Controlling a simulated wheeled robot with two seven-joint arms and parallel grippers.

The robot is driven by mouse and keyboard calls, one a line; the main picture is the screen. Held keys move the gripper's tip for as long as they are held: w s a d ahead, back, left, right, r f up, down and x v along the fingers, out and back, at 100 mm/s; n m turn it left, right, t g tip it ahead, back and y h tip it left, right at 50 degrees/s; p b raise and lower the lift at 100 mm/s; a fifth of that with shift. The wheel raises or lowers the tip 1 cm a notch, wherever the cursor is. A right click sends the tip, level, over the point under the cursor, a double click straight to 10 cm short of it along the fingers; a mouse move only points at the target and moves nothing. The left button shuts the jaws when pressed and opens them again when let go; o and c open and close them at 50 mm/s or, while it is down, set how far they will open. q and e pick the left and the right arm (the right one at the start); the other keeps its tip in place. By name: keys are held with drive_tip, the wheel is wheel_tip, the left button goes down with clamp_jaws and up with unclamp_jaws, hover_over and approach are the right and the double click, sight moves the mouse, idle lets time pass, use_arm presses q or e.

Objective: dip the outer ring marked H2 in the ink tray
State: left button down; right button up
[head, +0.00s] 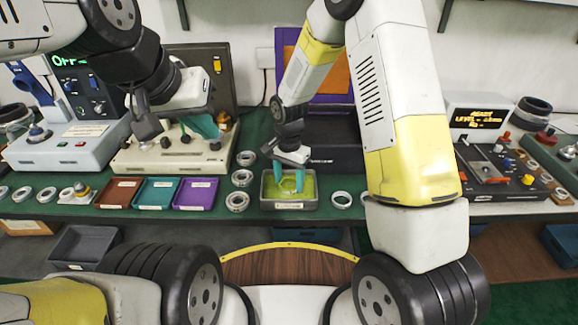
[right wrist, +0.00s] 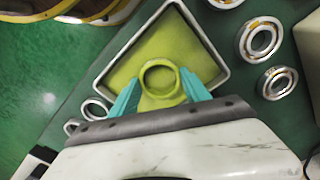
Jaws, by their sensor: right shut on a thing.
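The ink tray (head: 290,206) stands at the front middle of the green bench, with yellow-green ink inside. In the right wrist view its pale rim (right wrist: 217,48) frames the ink. My right gripper (head: 288,182) reaches down into the tray from above. Its teal fingers (right wrist: 160,92) are shut on a ring (right wrist: 159,65), which looks yellow-green and sits within the tray's walls. No H2 mark is readable on it, and I cannot tell how deep it sits. My left gripper (head: 205,127) hangs over the beige device; one teal finger shows clearly, its opening does not.
Loose rings lie left of the tray (head: 237,201) and right of it (head: 341,200). Brown (head: 117,205), teal (head: 153,205) and purple (head: 195,206) trays stand further left. The beige device (head: 168,160) is behind them. A control box (head: 500,170) stands at the right.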

drive_tip(key=shift+r, duration=3.1)
